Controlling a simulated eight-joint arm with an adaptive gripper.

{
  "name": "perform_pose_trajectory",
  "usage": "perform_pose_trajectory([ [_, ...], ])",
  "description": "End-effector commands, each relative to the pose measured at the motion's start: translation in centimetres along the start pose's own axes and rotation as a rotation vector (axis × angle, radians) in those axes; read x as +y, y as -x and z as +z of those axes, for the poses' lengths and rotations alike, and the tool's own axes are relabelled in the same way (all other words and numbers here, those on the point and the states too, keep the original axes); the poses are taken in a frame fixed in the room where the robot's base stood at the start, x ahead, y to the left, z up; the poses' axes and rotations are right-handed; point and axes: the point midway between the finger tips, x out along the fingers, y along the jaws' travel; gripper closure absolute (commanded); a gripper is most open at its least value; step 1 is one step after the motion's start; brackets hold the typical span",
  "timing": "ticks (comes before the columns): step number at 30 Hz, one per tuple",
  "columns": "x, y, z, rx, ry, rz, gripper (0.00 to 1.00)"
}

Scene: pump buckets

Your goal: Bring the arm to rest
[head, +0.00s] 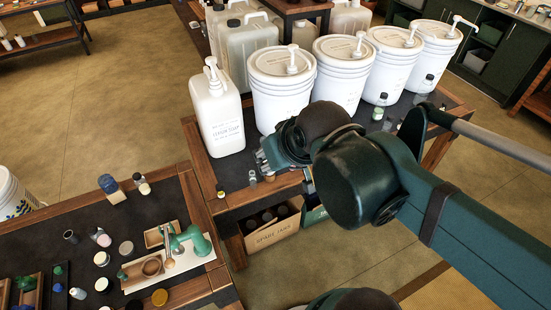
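My arm reaches in from the right of the head view, over the table with the pump buckets. My gripper (265,160) is at the front edge of that table, right of a white pump jug (217,112) and in front of the first white pump bucket (281,92). It is small and partly hidden by my own wrist, so I cannot tell whether its fingers are open or shut. I see nothing clearly held in it.
More pump buckets (341,72) stand in a row to the right. Small jars (252,178) sit by the table edge below the gripper. A box (272,232) of jars is under the table. A cluttered bench (196,292) lies at lower left. Floor (95,120) is clear at left.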

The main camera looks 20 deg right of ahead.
Motion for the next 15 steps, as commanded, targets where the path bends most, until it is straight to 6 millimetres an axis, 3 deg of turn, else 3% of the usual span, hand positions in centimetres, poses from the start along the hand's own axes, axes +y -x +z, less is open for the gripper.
perform_pose_trajectory([
  [15,0.28,-0.18,0.6,0.005,-0.012,0.004,0.65],
])
